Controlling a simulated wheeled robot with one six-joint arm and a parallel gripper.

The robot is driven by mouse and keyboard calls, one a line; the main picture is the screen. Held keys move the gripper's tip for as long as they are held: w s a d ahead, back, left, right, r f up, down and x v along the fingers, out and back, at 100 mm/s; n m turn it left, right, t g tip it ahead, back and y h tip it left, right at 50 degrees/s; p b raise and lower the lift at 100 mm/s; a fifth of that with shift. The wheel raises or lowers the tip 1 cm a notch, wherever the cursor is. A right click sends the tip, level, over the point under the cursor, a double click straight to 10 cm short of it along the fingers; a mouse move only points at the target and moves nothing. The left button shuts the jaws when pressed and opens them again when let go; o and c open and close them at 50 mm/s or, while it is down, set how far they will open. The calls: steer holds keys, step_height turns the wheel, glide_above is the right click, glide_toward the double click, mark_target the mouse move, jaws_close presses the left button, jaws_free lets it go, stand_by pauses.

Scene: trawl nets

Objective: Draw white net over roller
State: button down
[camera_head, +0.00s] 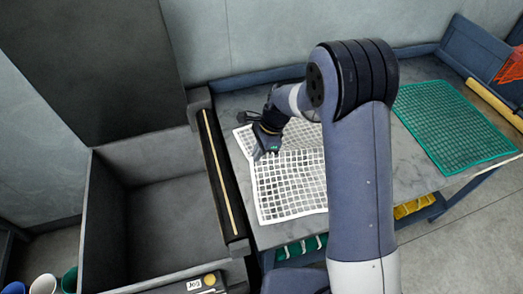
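A white square-mesh net (291,190) lies on the grey table, with part of it behind my arm. A dark roller (220,175) with a pale yellow stripe along it stands between the table's left edge and a deep grey bin. The net's left edge is a short gap to the right of the roller. My gripper (262,153) is low over the upper left part of the net, close to its left edge. The fingertips are small and dark here, so I cannot tell whether they grip the net.
A green net (452,125) lies flat on the right of the table. The large grey bin (102,215) is open at left. A box labelled Jog (195,286) sits at the bottom. An orange net (512,68) is at far right. Yellow items (414,206) are under the table.

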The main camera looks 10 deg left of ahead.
steer(key=s+a+p, duration=0.2)
steer(key=s+a, duration=0.3)
steer(key=a, duration=0.6)
steer(key=s+a+p, duration=0.1)
steer(key=s+a, duration=0.5)
steer(key=a, duration=0.5)
step_height(320, 180, down, 9)
steer(key=b, duration=0.6)
steer(key=shift+w, duration=0.15)
steer(key=c, duration=2.1)
jaws_free()
steer(key=o, duration=0.6)
steer(key=shift+c, duration=0.2)
steer(key=shift+o, duration=0.3)
steer(key=o, duration=0.5)
steer(key=shift+o, duration=0.5)
